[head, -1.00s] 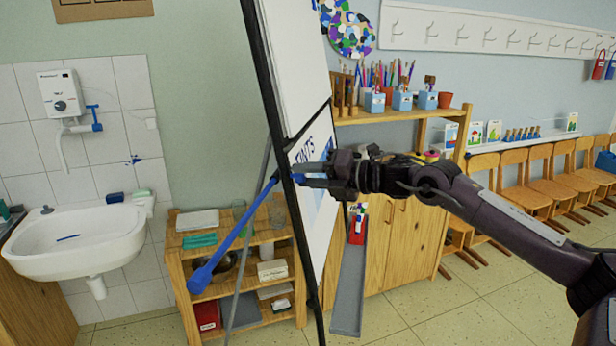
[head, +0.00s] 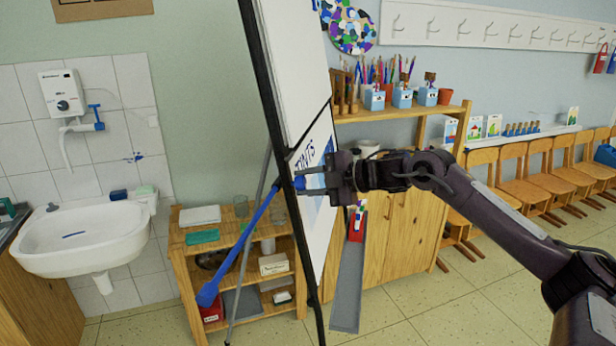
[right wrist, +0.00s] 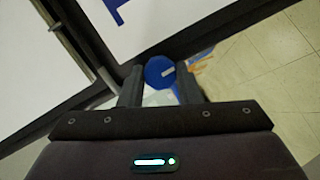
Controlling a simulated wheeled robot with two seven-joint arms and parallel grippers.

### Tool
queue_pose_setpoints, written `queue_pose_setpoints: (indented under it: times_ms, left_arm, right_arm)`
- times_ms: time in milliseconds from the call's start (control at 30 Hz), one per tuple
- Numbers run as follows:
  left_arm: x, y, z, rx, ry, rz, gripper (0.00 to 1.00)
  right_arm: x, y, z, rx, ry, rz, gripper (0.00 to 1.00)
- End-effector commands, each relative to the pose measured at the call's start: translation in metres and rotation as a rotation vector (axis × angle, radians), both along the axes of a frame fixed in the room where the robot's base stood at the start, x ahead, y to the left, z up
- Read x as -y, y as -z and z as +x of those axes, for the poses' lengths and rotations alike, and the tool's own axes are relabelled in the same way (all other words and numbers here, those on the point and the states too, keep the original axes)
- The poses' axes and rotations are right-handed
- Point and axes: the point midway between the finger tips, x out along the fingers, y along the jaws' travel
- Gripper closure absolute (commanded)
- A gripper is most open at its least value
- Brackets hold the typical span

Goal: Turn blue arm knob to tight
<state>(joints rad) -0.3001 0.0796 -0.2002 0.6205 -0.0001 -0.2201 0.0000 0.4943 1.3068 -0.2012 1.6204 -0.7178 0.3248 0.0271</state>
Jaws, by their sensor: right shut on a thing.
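The blue arm (head: 240,245) slants down and left from the frame of the easel board (head: 307,190). Its blue knob (right wrist: 159,72) sits between the two fingers of my right gripper (right wrist: 160,88) in the right wrist view, with a short pale mark on its round face. In the head view my right gripper (head: 305,181) reaches in from the right and is shut on the knob at the easel's edge. The fingers partly cover the knob there. My left gripper is not in view.
A wooden shelf (head: 185,240) with jars and boxes stands behind the blue arm. A white sink (head: 85,240) is at the left. A grey tray (head: 348,285) juts below the board. Open floor (head: 440,300) lies at the right.

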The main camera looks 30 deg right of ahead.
Motion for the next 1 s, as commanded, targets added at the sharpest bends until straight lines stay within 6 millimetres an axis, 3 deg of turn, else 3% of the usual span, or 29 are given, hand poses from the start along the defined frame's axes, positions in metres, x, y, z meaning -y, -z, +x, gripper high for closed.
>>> queue_pose_setpoints:
  times_ms: [700, 733, 867, 1000]
  left_arm:
    - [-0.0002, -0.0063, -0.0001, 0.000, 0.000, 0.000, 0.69]
    - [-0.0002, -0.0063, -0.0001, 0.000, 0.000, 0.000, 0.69]
    - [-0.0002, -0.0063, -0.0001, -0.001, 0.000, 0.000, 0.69]
    - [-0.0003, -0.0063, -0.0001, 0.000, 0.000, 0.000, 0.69]
  right_arm:
    - [0.0007, -0.0001, 0.0004, -0.049, 0.015, 0.051, 0.92]
    - [0.0006, -0.0002, 0.0004, -0.049, 0.015, 0.051, 0.66]
    - [0.0006, -0.0001, 0.0003, -0.048, 0.014, 0.051, 0.49]
    - [0.0004, 0.0000, 0.0003, -0.048, 0.014, 0.051, 0.48]
